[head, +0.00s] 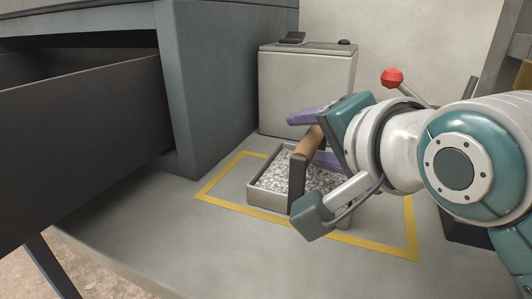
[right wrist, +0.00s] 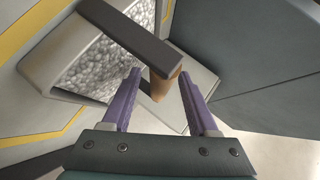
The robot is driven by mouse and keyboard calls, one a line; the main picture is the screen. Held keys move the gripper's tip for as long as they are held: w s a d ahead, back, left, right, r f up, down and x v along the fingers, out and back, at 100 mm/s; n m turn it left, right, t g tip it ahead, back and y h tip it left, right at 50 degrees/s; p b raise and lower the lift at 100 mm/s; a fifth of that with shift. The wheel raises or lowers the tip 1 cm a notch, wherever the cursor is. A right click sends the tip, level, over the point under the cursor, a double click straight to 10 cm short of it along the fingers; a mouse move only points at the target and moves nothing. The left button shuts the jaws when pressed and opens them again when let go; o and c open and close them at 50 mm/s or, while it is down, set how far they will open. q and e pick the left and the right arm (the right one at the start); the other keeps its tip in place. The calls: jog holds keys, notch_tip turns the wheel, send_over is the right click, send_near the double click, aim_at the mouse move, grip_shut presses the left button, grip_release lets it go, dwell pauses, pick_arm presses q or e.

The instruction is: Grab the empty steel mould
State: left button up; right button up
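A shallow steel tray (head: 268,196), likely the mould, sits inside a yellow floor outline. It is not empty in view: grey-white granules (head: 270,174) fill it. A wooden grip (head: 307,145) with a dark flat bar (head: 297,180) stands above it. The right wrist view also shows the tray (right wrist: 50,52), the wooden grip (right wrist: 165,88) and the dark bar (right wrist: 130,35). My right gripper (head: 309,138) has its purple fingers on either side of the wooden grip. In the wrist view the gripper (right wrist: 160,76) is open, with a gap at the left finger. My left gripper is out of view.
A grey cabinet (head: 310,90) stands behind the tray, with a small dark item (head: 291,38) on top. A large dark machine frame (head: 215,85) stands to the left. A red knob (head: 392,77) rises behind my right arm. The grey surface (head: 165,225) in front is clear.

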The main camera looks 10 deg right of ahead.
grip_shut()
dwell(1.1)
jog(key=shift+r, duration=0.15)
